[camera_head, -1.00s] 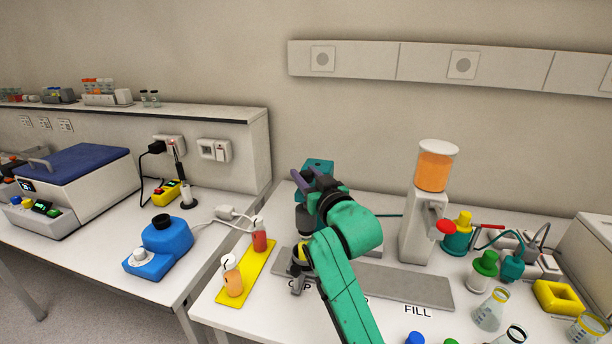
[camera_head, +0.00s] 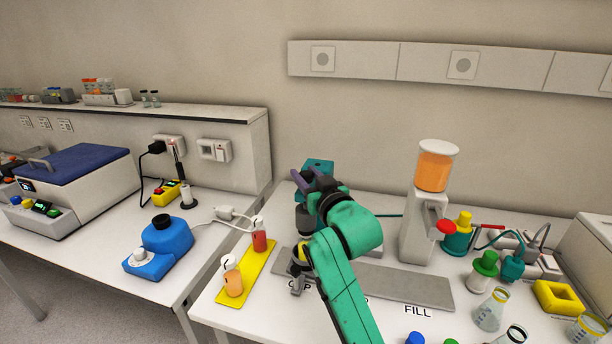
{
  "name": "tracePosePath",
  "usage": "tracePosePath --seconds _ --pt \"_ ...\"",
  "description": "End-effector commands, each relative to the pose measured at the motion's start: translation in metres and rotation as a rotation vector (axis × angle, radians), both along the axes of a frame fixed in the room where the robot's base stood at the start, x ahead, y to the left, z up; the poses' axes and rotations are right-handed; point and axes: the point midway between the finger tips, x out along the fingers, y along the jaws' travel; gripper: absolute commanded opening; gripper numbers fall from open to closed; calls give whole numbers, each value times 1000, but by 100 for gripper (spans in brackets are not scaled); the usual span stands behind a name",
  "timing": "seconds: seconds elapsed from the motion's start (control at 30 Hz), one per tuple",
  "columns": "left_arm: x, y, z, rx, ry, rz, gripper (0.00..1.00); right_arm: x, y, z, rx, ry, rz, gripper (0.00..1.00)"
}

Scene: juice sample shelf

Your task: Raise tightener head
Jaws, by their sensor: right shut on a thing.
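The tightener (camera_head: 320,168) stands at the back of the grey plate, its teal top showing behind my right arm. The arm covers most of the contact. Below it, a dark cylinder and a yellow ring (camera_head: 302,250) show over the plate next to the partly hidden label. My left gripper is not in view.
A yellow tray (camera_head: 262,267) with a red and an orange bottle stands left of the tightener. The juice dispenser (camera_head: 412,225) stands right, over the FILL label. Several flasks, green-capped parts and a yellow holder (camera_head: 560,297) crowd the right side.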

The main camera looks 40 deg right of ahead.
Motion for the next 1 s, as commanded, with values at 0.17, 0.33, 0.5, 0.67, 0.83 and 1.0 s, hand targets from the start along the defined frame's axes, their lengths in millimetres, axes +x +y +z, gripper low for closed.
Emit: tracePosePath --seconds 0.17,0.33,0.5,0.67,0.83,1.0 --pt "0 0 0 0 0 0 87 0 0 -2 2 5 1 0" --pt "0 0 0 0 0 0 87 1 0 -2 4 5 1 0" --pt "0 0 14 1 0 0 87 0 0 13 2 5 1 0" --pt "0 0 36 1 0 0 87 0 0 36 1 0 0 0" --pt "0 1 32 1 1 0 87 0 0 34 0 -5 0 0" --pt "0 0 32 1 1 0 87 0 0 35 -3 -9 0 64"
